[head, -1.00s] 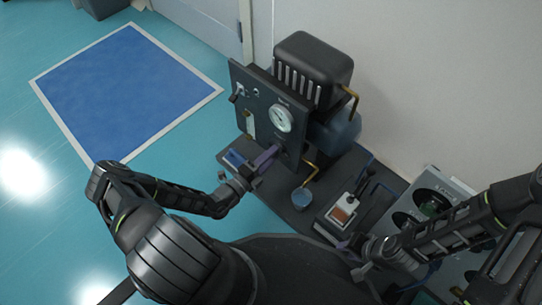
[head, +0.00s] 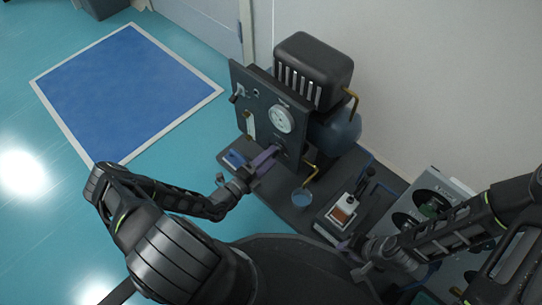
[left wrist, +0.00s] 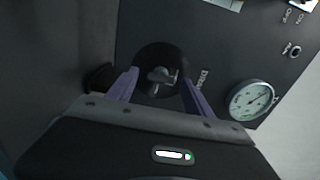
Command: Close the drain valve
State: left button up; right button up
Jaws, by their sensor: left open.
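The dark upright panel (head: 268,104) of the machine carries a round white gauge (head: 281,119). In the head view the gripper hides the handle. My right gripper (head: 355,247) is at the lower right, its jaws unclear.
A brass spout (head: 310,173) and a small blue cup (head: 301,197) stand to the right of my left gripper. A boxy device with an amber display (head: 343,210) and a grey unit with round openings (head: 434,192) stand further right.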

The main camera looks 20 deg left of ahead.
pick_arm(q)
jog(key=p+v, duration=0.1)
jog(key=v, duration=0.6)
jog(key=shift+p, duration=0.3)
jog(key=shift+w+r, duration=0.1)
